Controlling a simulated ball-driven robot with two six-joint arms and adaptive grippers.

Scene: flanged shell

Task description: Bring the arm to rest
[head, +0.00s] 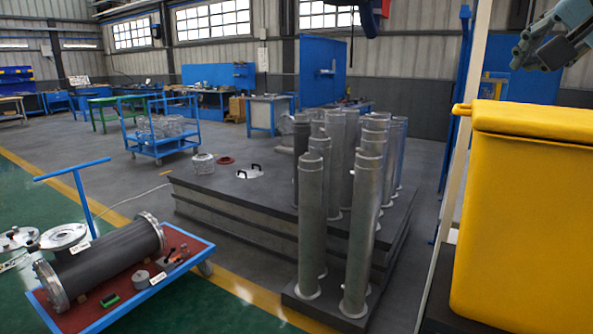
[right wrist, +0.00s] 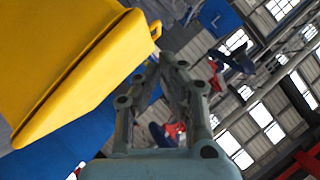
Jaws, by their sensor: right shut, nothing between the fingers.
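My right gripper (head: 530,52) shows at the top right of the head view, raised above the yellow bin. In the right wrist view the gripper (right wrist: 168,58) points up the picture with its fingers together and nothing between them. My left gripper is in neither view. A grey flanged shell (head: 105,262) lies on its side on a low cart with a red top (head: 130,306), at the lower left of the head view. The right gripper is far from the shell.
A yellow bin (head: 525,215) stands close on the right; it also shows in the right wrist view (right wrist: 70,60). Tall grey cylinders (head: 362,230) stand on a dark platform (head: 250,215). A blue cart (head: 158,140) stands farther back. Open floor (head: 120,180) lies at the left.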

